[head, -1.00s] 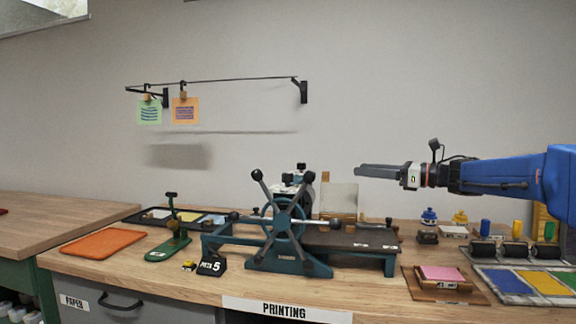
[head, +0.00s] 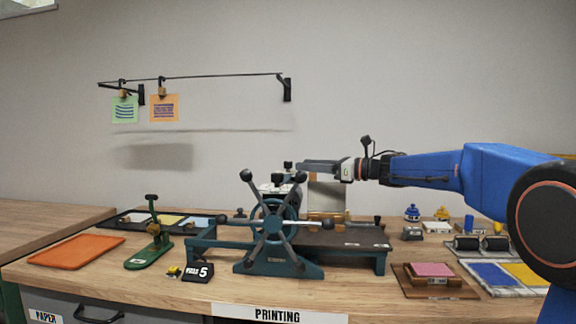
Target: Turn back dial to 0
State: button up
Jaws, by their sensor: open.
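The printing press (head: 278,262) stands on the bench with its dark spoked wheel (head: 273,222) facing me. Behind the wheel are the press's upper parts (head: 270,188) with small black knobs, one dark knob (head: 288,165) standing at the top back. I cannot read any dial marking or tell which knob is the back dial. My gripper (head: 304,166) comes in from the right, level, its dark fingers pointing left close to the top back knob. It looks apart from the knob or just beside it; I cannot tell if they touch. Nothing shows held in it.
A "PULLS 5" sign (head: 198,272) stands at the press's front left. A green stapler-like tool (head: 150,250) and orange mat (head: 77,251) are left. A pink pad (head: 434,270), rollers (head: 467,243) and color tray (head: 497,274) are right. A rail with cards (head: 190,79) hangs above.

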aim_at(288, 164)
jog(key=x, duration=0.7)
jog(key=shift+w+a, duration=0.1)
jog(key=shift+a, duration=0.1)
jog(key=c, duration=1.1)
